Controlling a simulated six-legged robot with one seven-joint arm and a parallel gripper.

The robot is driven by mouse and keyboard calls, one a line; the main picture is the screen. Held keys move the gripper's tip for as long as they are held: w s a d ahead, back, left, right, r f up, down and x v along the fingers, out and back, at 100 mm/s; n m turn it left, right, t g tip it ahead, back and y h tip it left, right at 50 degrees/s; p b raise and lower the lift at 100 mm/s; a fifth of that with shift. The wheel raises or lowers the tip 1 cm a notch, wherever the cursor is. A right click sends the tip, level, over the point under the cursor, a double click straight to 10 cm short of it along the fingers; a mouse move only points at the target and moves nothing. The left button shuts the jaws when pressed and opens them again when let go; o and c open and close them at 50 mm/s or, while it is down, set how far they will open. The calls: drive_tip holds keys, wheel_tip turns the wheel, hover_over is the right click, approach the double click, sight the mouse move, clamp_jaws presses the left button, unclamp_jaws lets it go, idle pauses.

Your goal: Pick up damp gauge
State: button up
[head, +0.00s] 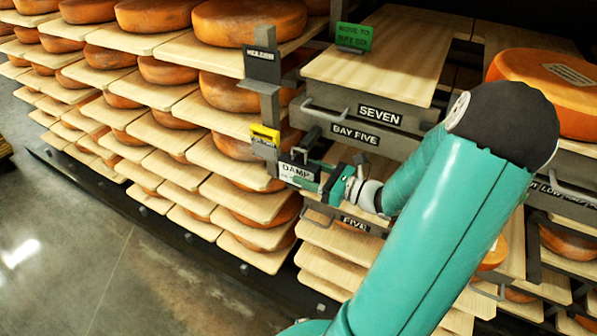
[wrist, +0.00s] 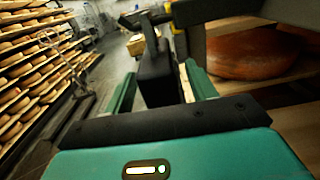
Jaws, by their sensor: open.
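The damp gauge (head: 296,173) has a white face marked "DAMP" and is at the rack post, below a yellow tag. My gripper (head: 318,181) is right at it, coming from the right in the head view. In the wrist view a dark upright body, seemingly the gauge (wrist: 156,72), stands between the two teal fingers of my gripper (wrist: 160,88). The fingers are open, with a gap visible on the right side. Whether either finger touches the gauge I cannot tell. The gauge's lower part is hidden behind the gripper's black front.
A dark post (head: 269,105) with a yellow tag (head: 265,135) stands close by. Shelves marked "SEVEN" and "BAY FIVE" (head: 355,133) are just above and right of my gripper. A cheese wheel (wrist: 255,52) sits close on the right in the wrist view. Open floor (head: 90,260) lies left.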

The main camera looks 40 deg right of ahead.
drive_tip(key=shift+x, duration=1.5)
clamp_jaws()
drive_tip(key=shift+r, duration=0.2)
